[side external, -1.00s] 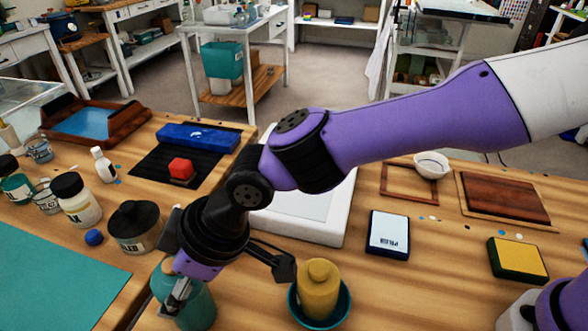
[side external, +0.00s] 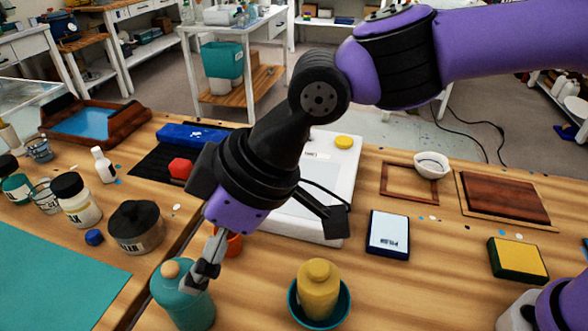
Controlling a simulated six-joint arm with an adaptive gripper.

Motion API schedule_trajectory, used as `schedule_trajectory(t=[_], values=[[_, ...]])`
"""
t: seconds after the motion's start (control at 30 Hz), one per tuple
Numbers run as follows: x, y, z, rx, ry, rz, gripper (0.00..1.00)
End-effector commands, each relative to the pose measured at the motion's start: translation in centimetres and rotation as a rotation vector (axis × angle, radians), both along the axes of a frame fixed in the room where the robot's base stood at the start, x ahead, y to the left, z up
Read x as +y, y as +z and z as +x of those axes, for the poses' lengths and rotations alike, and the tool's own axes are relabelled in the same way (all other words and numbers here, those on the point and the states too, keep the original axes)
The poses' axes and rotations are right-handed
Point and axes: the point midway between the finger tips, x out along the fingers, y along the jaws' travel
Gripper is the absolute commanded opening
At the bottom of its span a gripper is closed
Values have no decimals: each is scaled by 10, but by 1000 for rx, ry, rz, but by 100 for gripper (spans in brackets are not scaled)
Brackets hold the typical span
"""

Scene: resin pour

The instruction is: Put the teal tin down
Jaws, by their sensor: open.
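The teal tin (side external: 184,300) stands upright on the wooden table near the front edge of the picture, with a tan knob on its top. I cannot tell whether a finger still touches the tin. The tin's base is cut off or hard to see at the bottom of the view.
A yellow bottle (side external: 318,288) stands in a teal bowl (side external: 344,306) to the right. A dark-lidded jar (side external: 136,228) stands at the left, and an orange item (side external: 234,244) shows behind my gripper. A white scale-like device (side external: 345,185) lies behind.

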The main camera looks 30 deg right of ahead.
Motion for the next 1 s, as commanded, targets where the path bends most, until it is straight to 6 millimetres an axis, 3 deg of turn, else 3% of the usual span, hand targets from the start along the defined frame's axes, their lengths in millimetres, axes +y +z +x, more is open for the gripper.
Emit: schedule_trajectory(t=[0.27, 0.37, 0.47, 0.5, 0.6, 0.7, 0.83, 1.0], values=[[-27, 29, -3, 0, -32, -2, 98], [-72, 41, 9, 2, -146, -8, 98], [-148, 52, 16, 11, -347, -24, 98], [-181, 54, 14, 16, -440, -28, 98], [-253, 52, -5, 33, -661, -39, 98], [-305, 42, -32, 51, -850, -45, 98], [-341, 29, -59, 70, -1011, -49, 98], [-353, 22, -72, 81, -1077, -50, 98]])
